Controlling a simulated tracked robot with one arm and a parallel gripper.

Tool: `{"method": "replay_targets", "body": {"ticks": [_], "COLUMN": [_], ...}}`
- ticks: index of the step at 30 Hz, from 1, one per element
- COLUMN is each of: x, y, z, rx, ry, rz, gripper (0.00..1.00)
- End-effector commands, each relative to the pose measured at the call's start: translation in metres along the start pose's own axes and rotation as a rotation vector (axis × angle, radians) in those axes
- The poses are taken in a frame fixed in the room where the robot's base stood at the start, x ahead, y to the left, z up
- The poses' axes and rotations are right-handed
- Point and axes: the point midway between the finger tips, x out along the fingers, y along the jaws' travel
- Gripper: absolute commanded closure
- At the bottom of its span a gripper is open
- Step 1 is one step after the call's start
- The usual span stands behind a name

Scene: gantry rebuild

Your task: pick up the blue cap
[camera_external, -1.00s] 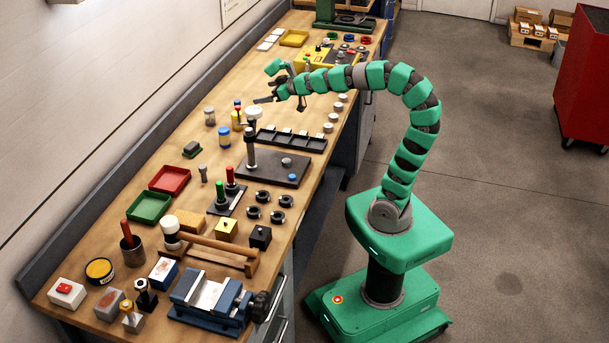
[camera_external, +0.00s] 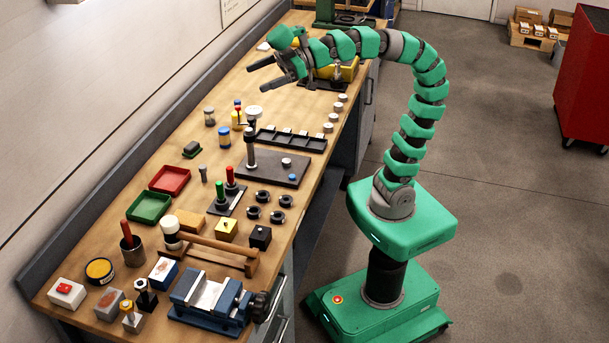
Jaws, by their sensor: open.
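My gripper (camera_external: 250,79) is open, its two dark fingers spread and pointing left above the far part of the bench. Nothing shows between them. A small jar with a blue lid (camera_external: 224,130) stands upright on the bench, nearer the camera and lower than my gripper, apart from it. A small blue round piece (camera_external: 292,177) lies on the dark plate. I cannot tell whether either is the blue cap. The small coloured round pieces at the far end of the bench are hidden behind my arm.
A dark stand with a post (camera_external: 251,150), a long black tray (camera_external: 291,139) and a row of pale round pieces (camera_external: 333,117) stand nearby. A yellow box (camera_external: 345,69) is partly behind my arm. The bench left of my fingers is mostly clear.

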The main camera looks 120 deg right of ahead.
Motion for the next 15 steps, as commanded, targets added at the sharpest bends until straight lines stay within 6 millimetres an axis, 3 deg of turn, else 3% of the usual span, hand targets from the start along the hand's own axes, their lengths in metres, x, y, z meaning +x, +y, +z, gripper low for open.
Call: {"method": "replay_targets", "body": {"ticks": [1,4,11,12,15], "x": [-0.007,-0.016,-0.023,-0.023,-0.023], "y": [-0.017,-0.038,-0.052,-0.052,-0.051], "z": [-0.011,-0.021,-0.028,-0.028,-0.028], "rx": [-0.006,-0.011,-0.012,-0.012,-0.012], "ry": [0.007,0.013,0.019,0.019,0.018], "rz": [-0.035,-0.077,-0.106,-0.106,-0.105], "gripper": [0.0,0.0,0.0,0.03,0.31]}}
